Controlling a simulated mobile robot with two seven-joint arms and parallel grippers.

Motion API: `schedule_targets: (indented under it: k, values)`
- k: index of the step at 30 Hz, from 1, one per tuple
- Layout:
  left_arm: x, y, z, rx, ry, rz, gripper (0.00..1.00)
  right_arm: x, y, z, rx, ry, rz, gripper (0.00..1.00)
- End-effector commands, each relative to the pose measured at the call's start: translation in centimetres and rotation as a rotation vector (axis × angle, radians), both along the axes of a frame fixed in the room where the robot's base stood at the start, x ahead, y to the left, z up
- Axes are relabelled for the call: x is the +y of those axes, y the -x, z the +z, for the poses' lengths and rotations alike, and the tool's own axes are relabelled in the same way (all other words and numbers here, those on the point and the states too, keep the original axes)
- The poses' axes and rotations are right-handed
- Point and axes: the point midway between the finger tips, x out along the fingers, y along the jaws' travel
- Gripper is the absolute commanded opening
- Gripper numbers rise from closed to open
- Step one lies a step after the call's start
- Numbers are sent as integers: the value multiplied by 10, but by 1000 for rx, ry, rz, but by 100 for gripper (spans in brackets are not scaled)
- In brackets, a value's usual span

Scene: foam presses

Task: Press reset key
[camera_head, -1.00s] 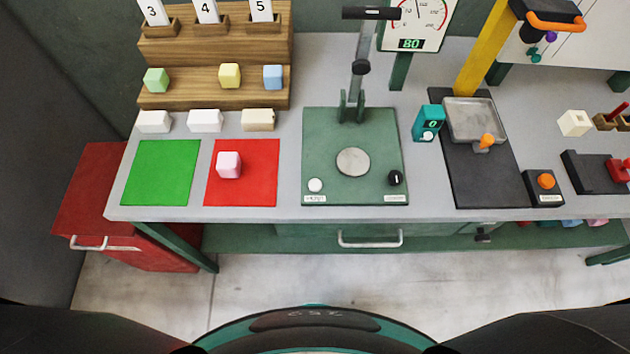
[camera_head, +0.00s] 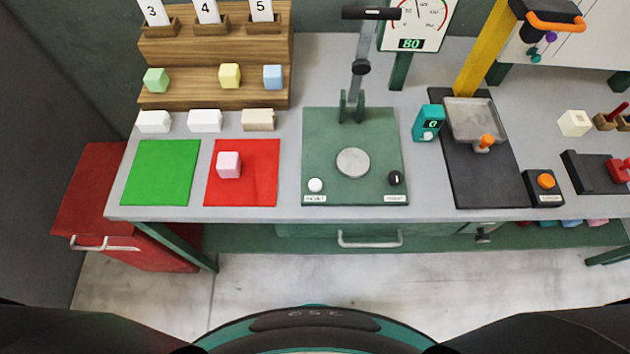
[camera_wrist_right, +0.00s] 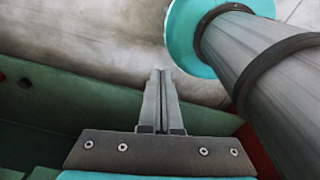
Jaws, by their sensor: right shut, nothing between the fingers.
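A small white round button (camera_head: 315,185) sits at the front left corner of the green press base (camera_head: 325,130), above a small label I cannot read for certain. A black knob (camera_head: 395,178) sits at the front right of the same base. A teal counter (camera_head: 428,122) showing 0, with a white button on its front, stands right of the press. My right gripper (camera_wrist_right: 162,75) shows in the right wrist view with its two fingers together and nothing between them. In that view it is over the floor and apart from any key. My left gripper is not in view.
The press lever (camera_head: 362,65) rises behind a round metal plate (camera_head: 353,162). A gauge (camera_head: 415,25) reading 80 stands behind. A yellow-columned press (camera_head: 482,50) and an orange button (camera_head: 546,181) are at right. A pink block (camera_head: 229,165) lies on the red mat (camera_head: 258,190).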

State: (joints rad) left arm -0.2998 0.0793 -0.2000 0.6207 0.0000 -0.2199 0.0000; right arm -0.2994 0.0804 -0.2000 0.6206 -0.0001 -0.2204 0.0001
Motion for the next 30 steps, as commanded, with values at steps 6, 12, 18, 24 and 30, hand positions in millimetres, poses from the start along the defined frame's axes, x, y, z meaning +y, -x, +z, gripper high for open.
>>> schedule_targets:
  k: [6, 12, 18, 24, 30]
  values:
    - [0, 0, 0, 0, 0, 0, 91, -2, -4, 1, -5, 2, -1, 0]
    - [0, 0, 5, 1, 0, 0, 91, 6, -45, 15, -55, -15, -28, 0]
    - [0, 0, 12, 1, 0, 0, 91, 24, -118, 51, -138, -55, -76, 0]
    - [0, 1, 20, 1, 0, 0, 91, 47, -181, 101, -215, -110, -120, 0]
    - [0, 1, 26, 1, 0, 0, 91, 73, -232, 160, -282, -177, -155, 0]
